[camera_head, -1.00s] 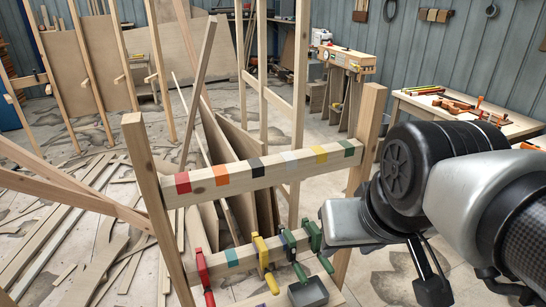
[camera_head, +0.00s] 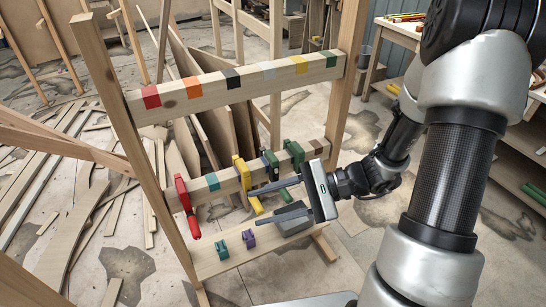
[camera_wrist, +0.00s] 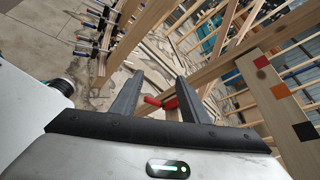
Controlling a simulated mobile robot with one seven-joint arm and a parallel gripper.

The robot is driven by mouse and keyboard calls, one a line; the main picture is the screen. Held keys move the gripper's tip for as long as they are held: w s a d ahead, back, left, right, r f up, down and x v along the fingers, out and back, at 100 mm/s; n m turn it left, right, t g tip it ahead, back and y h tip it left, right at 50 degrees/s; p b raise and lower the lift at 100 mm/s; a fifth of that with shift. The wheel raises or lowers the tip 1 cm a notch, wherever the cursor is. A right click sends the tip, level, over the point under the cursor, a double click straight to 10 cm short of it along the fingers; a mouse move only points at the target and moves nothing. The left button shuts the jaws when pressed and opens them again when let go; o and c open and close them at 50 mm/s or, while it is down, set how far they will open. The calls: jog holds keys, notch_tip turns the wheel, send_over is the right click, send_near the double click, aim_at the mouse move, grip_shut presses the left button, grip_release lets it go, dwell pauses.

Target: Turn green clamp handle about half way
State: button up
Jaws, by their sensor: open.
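The green clamp (camera_head: 294,153) is fixed on the middle rail of the wooden frame, right of the other clamps. My gripper (camera_head: 254,207) is open and points left, in front of the yellow clamp (camera_head: 246,180) and below the rail. A dark blue-green clamp (camera_head: 270,164) sits between the yellow and green clamps. The red clamp (camera_head: 184,196) is at the rail's left end. In the wrist view, my open gripper (camera_wrist: 160,78) has a red handle (camera_wrist: 160,101) showing beyond its fingers; no green clamp is clearly visible there.
The upper rail (camera_head: 190,88) carries colored patches. Wooden posts stand at both sides.

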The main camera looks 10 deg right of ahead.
jog(key=w+d+f+m+t+y+b, duration=0.2)
jog(key=w+d+f+m+t, duration=0.1)
jog(key=w+f+m+t, duration=0.3)
jog(key=m+t+h+b, duration=0.4)
jog(key=m+t+h, duration=0.6)
jog(key=m, duration=0.5)
send_near(284, 193)
jog(key=x, duration=0.3)
jog(key=b+x, duration=0.1)
jog(key=x, duration=0.3)
jog(key=f+b+x, duration=0.1)
jog(key=x, duration=0.2)
jog(key=shift+w+d+f, duration=0.1)
jog(key=shift+w+d, duration=0.05)
jog(key=shift+w, duration=0.35)
grip_shut()
